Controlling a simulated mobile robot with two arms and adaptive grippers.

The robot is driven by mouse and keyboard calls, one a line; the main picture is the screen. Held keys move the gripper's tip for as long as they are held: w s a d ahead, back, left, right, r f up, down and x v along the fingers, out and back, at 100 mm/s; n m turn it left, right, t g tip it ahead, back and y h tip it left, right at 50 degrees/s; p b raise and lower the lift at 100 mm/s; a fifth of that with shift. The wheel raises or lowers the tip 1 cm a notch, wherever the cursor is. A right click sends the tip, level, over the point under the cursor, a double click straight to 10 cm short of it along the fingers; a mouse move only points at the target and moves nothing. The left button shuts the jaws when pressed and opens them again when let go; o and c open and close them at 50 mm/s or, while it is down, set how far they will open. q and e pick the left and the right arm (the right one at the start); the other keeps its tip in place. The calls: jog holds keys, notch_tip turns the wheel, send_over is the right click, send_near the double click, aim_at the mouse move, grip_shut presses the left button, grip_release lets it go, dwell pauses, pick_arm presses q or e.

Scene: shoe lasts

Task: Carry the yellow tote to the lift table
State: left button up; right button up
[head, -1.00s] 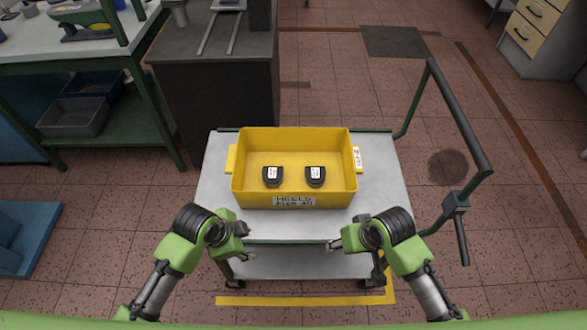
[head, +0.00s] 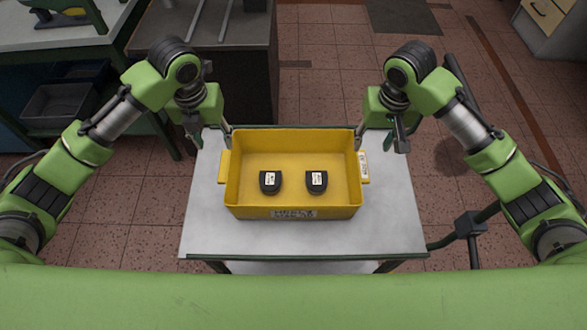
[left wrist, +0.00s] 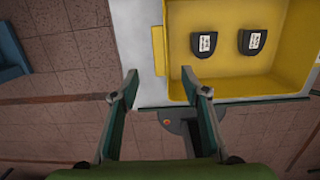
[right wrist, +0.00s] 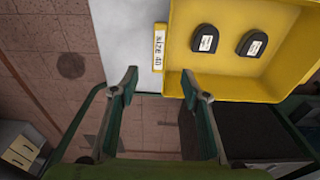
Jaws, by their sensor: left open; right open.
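The yellow tote (head: 293,150) stands upright on the grey top of a cart (head: 300,238). Two dark heel pieces with white labels, a left one (head: 270,182) and a right one (head: 316,182), lie inside it. The tote has a handle on its left side (left wrist: 158,50) and a labelled one on its right side (right wrist: 159,47). My left gripper (head: 208,137) is open and empty near the tote's far left corner. My right gripper (head: 380,140) is open and empty near the far right corner. In both wrist views the handle lies ahead of the fingers, apart from them.
A dark cabinet (head: 240,75) stands behind the cart at the left. A green-framed workbench with grey bins (head: 58,102) is further left. The cart's push handle (head: 468,224) is at the right. Open tiled floor (head: 325,85) lies behind the cart.

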aim_at(225, 165)
pick_arm(q)
jog(key=f, duration=0.4)
jog(key=w+f, duration=0.1)
jog(key=f, duration=0.8)
jog(key=shift+w+f, duration=0.15)
jog(key=shift+f, duration=0.2)
pick_arm(e)
jog(key=f, duration=0.4)
jog(key=w+f, duration=0.1)
jog(key=f, duration=0.8)
jog(key=shift+w+f, duration=0.15)
jog(key=shift+f, duration=0.15)
pick_arm(q)
jog(key=shift+c, duration=0.4)
pick_arm(e)
jog(key=shift+c, duration=0.2)
pick_arm(q)
grip_shut()
pick_arm(e)
grip_shut()
pick_arm(q)
jog(key=shift+r, duration=0.1)
